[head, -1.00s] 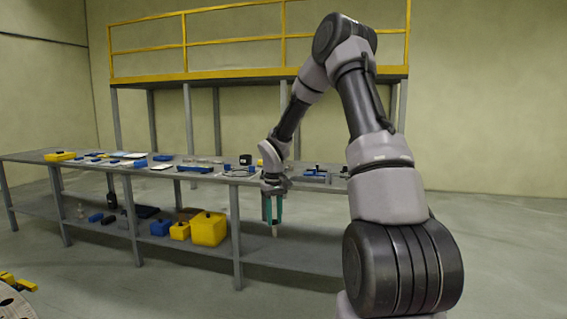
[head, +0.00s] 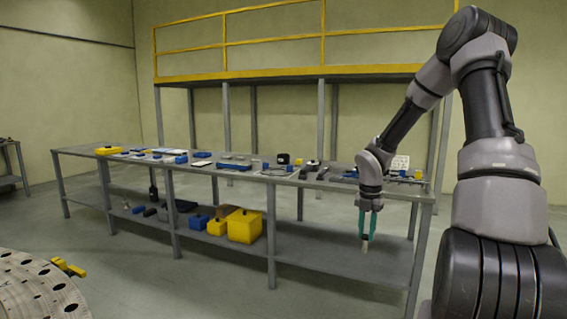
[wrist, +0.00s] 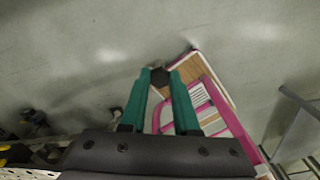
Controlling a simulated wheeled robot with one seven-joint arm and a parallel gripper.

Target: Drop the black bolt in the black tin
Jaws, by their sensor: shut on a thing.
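My gripper (head: 368,236) hangs pointing down in front of the long grey table, its teal fingers below the tabletop's height. In the wrist view, the fingertips (wrist: 160,78) are closed on a small dark piece that looks like the head of the black bolt (wrist: 160,75). The rest of the bolt is hidden or too small to make out. I cannot pick out the black tin for certain in either view.
The grey table (head: 215,165) carries many small parts, with yellow boxes (head: 245,226) on its lower shelf. A round plate with holes (head: 40,290) stands lower left, a yellow piece (head: 68,267) at its edge. A pink-edged object (wrist: 208,100) lies below my gripper. Open floor lies between.

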